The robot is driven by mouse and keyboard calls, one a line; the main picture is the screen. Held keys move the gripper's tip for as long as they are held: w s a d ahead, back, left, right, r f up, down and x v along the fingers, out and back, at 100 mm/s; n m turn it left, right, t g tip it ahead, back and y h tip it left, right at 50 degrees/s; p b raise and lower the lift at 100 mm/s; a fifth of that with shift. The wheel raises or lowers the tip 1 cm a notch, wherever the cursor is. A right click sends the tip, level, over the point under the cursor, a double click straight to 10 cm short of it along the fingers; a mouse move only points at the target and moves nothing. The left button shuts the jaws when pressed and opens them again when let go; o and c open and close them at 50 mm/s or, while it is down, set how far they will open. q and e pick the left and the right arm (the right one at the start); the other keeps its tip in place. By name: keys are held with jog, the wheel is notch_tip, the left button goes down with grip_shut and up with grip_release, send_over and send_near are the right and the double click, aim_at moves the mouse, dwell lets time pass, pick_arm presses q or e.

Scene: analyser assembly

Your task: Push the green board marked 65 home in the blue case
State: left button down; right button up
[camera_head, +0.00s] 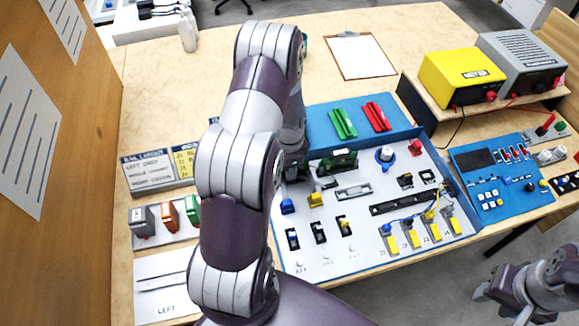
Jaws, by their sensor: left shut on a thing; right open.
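The blue case (440,185) lies open on the table with a pale panel inside. A dark green board (338,161) stands in a slot near the panel's back edge; its number is too small to read. My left arm reaches over the case, and its gripper (299,170) points down at the board's left end. It is shut, seemingly on the green board, but the arm hides most of the contact. I cannot tell how deep the board sits. My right gripper (497,291) is open and empty at the lower right, off the table's front edge.
Green (342,123) and red (376,116) strips lie in the case's blue lid. A blue control panel (500,185) is to the right, with yellow (460,77) and grey (521,62) units on a shelf behind. Coloured modules (168,216) stand at left. The table behind the lid is mostly clear.

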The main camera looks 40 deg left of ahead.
pick_arm(q)
jog(key=shift+f, duration=0.3)
jog(key=c, duration=0.6)
grip_release()
jog(key=shift+o, duration=0.2)
jog(key=shift+r, duration=0.1)
notch_tip(320, 180, up, 7)
jog(key=p, duration=0.6)
